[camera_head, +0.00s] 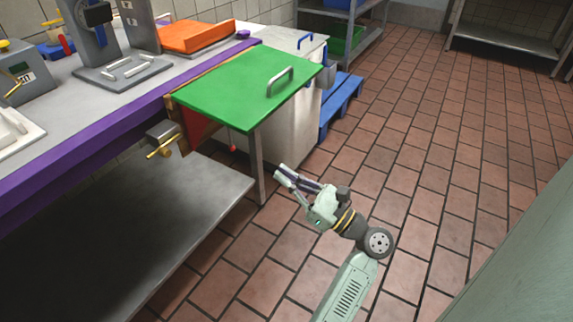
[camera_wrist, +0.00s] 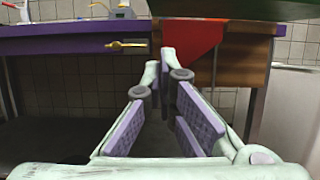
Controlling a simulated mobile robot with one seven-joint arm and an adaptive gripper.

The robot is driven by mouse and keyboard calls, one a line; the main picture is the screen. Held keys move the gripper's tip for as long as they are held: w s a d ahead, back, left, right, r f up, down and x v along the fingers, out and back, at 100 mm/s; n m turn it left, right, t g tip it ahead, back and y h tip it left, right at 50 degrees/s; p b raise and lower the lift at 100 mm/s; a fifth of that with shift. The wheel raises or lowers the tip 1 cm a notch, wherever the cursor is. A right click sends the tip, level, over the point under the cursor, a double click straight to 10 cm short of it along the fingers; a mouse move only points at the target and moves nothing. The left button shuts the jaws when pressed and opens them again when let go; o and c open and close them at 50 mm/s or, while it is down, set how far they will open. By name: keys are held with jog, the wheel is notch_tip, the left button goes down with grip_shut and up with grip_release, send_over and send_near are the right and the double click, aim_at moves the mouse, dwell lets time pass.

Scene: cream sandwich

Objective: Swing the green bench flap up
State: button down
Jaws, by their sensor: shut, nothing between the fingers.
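The green bench flap (camera_head: 235,85) sticks out from the end of the purple-edged bench, looking about level with its top, with a metal handle (camera_head: 280,82) on its upper face. In the wrist view the flap's dark green underside (camera_wrist: 225,12) crosses the upper right. A red panel (camera_wrist: 195,42) shows below it against the bench's wooden side; it also shows in the head view (camera_head: 197,128). My gripper (camera_head: 283,172) is shut and empty, low in front of the flap's near corner and apart from it. Its fingers (camera_wrist: 160,68) point toward the bench.
A brass lever (camera_head: 161,150) projects under the bench edge (camera_head: 110,135). A pale bin (camera_head: 290,135) and blue pallet (camera_head: 340,100) stand beyond. The tiled floor (camera_head: 430,150) to the right is clear.

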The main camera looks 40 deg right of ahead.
aim_at(254, 127)
jog(key=w+a+r+p, duration=0.2)
jog(key=w+r, duration=0.3)
jog(key=r, duration=0.1)
jog(key=shift+w+a+r, duration=0.15)
jog(key=shift+w+r, duration=0.05)
jog(key=shift+w, duration=0.2)
jog(key=shift+g, duration=0.5)
jog(key=r+p, duration=0.1)
jog(key=p, duration=0.2)
jog(key=r+p, duration=0.3)
jog(key=p, duration=0.2)
jog(key=shift+s+r+p, duration=0.15)
jog(key=shift+s+p, duration=0.1)
jog(key=shift+p, duration=0.05)
